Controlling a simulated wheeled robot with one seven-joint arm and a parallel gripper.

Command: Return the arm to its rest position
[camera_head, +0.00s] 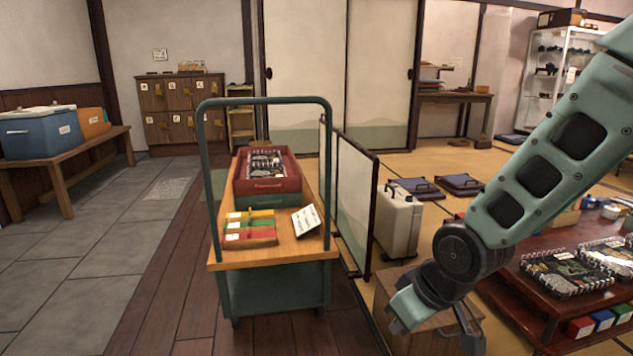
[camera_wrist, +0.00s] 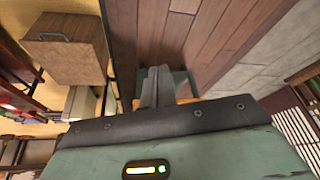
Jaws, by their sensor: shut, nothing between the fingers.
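My green arm comes in from the right in the head view and bends down at a dark round joint. Its green end part (camera_head: 408,308) hangs in front of a wooden box (camera_head: 385,290), to the right of the trolley. The fingertips are hard to make out there. In the wrist view my gripper (camera_wrist: 160,80) shows as two grey fingers close together, shut and empty. The wooden box (camera_wrist: 65,55) with a dark handle lies to the left of the fingers in that view.
The green trolley (camera_head: 275,290) carries a red crate (camera_head: 267,185) and coloured boxes (camera_head: 250,228). A low screen (camera_head: 355,200) and a pale suitcase (camera_head: 398,222) stand behind the arm. A low table (camera_head: 515,290) holds lunch boxes at right. The stone floor (camera_head: 110,250) at left is clear.

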